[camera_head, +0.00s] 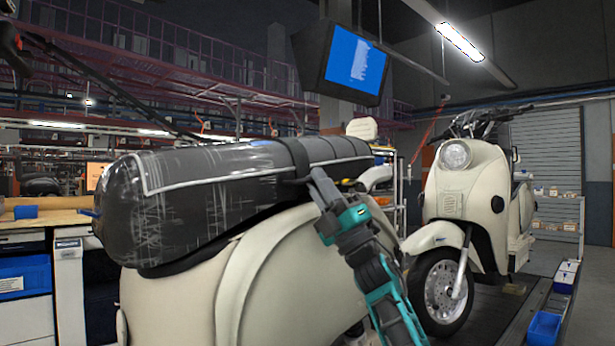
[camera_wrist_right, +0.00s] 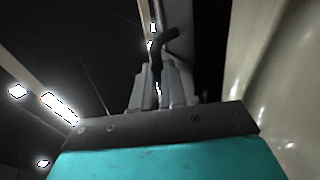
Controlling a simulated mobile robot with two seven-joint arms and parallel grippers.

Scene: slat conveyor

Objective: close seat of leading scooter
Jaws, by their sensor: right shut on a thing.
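The near scooter's cream body (camera_head: 275,275) fills the lower middle of the head view. Its long black seat (camera_head: 215,190), in shiny wrapping, lies along the top of the body. A dark gap shows under the seat's edge; I cannot tell whether it is fully down. My right gripper (camera_head: 318,180) is at the seat's near side, by the dark strap (camera_head: 300,160) around it. In the right wrist view its fingers (camera_wrist_right: 160,88) are together on a thin dark bent piece, which looks like the strap. My left gripper is not in view.
A second cream scooter (camera_head: 470,190) stands behind on the right, on the conveyor line (camera_head: 520,310). Small blue bins (camera_head: 544,328) sit along its edge. A workbench (camera_head: 35,222) is at the left. A monitor (camera_head: 345,62) hangs above.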

